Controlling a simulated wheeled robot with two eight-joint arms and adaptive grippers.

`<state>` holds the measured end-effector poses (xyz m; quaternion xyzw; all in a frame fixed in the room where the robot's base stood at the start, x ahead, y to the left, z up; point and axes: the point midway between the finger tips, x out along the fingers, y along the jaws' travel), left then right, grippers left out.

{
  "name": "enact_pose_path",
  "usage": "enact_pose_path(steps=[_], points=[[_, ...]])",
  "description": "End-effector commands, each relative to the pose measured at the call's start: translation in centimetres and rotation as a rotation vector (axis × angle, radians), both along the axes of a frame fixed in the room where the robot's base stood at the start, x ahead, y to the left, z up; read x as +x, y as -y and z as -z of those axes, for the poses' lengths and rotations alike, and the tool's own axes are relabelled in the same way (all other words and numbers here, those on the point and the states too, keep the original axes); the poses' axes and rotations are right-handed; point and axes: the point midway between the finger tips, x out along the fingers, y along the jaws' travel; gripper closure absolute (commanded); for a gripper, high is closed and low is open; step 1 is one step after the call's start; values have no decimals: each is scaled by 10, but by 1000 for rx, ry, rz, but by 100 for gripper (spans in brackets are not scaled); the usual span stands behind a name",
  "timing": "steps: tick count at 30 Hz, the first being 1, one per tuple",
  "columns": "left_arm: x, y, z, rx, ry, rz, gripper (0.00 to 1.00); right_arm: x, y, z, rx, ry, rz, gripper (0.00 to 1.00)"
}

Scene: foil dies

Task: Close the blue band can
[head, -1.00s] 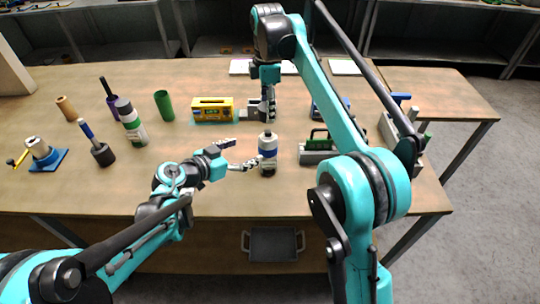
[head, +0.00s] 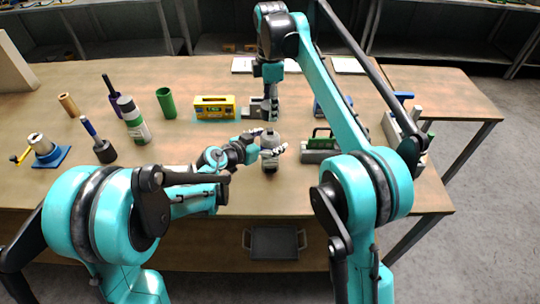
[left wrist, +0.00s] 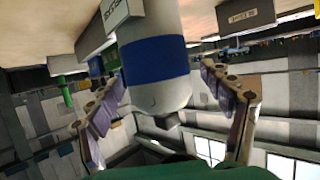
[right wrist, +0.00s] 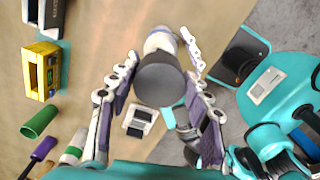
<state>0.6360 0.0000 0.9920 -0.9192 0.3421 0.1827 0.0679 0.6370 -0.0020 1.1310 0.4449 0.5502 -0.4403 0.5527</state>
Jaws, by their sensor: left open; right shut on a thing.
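The white can with the blue band (left wrist: 155,60) stands upright on the table below my right gripper. In the head view it shows a grey top (head: 270,137); its band is largely hidden there by my left fingers. My left gripper (head: 266,147) is open, with one finger on each side of the can at band height. My right gripper (head: 270,117) points down just above the can and is shut on a dark grey round cap (right wrist: 162,84). In the right wrist view this cap lines up with the can behind it. I cannot tell whether cap and can touch.
Left of the can are a yellow box (head: 215,106), a green cylinder (head: 166,103) and a white bottle with a grey top (head: 133,123). A grey block with a green handle (head: 320,150) stands close on the right. The table front is mostly clear.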

Motion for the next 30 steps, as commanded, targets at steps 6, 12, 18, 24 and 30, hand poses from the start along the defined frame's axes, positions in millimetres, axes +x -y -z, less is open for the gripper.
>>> enact_pose_path(steps=[6, 12, 18, 24, 30], points=[[1, 1, 1, 0, 0, 0, 20, 0, 0, 0, 0, 0, 0, 64], [1, 1, 0, 0, 0, 0, 51, 0, 0, 0, 0, 0, 0, 64], [1, 0, 1, 1, -1, 0, 97, 0, 0, 0, 0, 0, 0, 64], [0, 1, 1, 1, -1, 0, 97, 1, 1, 20, 2, -2, 0, 64], [0, 1, 1, 1, -1, 0, 97, 1, 1, 46, 5, -5, 0, 64]])
